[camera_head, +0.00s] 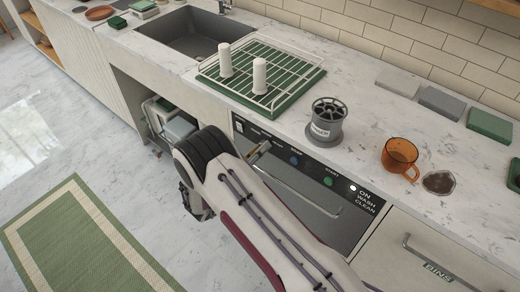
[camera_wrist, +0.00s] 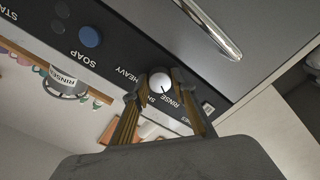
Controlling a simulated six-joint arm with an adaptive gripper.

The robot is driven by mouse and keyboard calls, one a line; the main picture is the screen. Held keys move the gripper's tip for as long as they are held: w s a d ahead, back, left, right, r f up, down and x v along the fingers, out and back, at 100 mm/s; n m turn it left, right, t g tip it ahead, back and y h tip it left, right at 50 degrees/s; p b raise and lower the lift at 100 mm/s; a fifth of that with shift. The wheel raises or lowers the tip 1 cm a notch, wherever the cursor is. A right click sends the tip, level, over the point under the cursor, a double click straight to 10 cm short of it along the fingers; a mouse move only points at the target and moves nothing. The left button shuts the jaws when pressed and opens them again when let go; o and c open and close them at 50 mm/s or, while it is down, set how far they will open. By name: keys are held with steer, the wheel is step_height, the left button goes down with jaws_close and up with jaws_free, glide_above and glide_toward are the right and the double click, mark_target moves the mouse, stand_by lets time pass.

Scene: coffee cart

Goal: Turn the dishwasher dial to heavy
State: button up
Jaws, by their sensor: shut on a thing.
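The dishwasher (camera_head: 300,200) is under the counter, with a dark control panel along its top edge. In the wrist view its pale round dial (camera_wrist: 162,82) is on the panel, with HEAVY printed to its left and RINSE to its right. A small dark mark on the dial faces lower right, on the RINSE side; its exact setting is hard to tell. My gripper (camera_wrist: 160,93) is shut on the dial, one finger on each side. In the head view my arm hides the dial; a fingertip (camera_head: 258,151) shows at the panel.
On the panel are a blue button (camera_head: 294,160), a green START button (camera_head: 328,181) and a lit white light (camera_head: 353,188). The dishwasher handle runs below. A grey rinser (camera_head: 327,130) and an orange cup (camera_head: 398,158) stand on the counter above.

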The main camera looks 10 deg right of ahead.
steer(key=shift+m, duration=0.5)
steer(key=m, duration=2.2)
steer(key=shift+w+m, duration=0.1)
steer(key=shift+m, duration=0.3)
stand_by(0.4)
steer(key=o, duration=1.1)
steer(key=shift+a, duration=0.15)
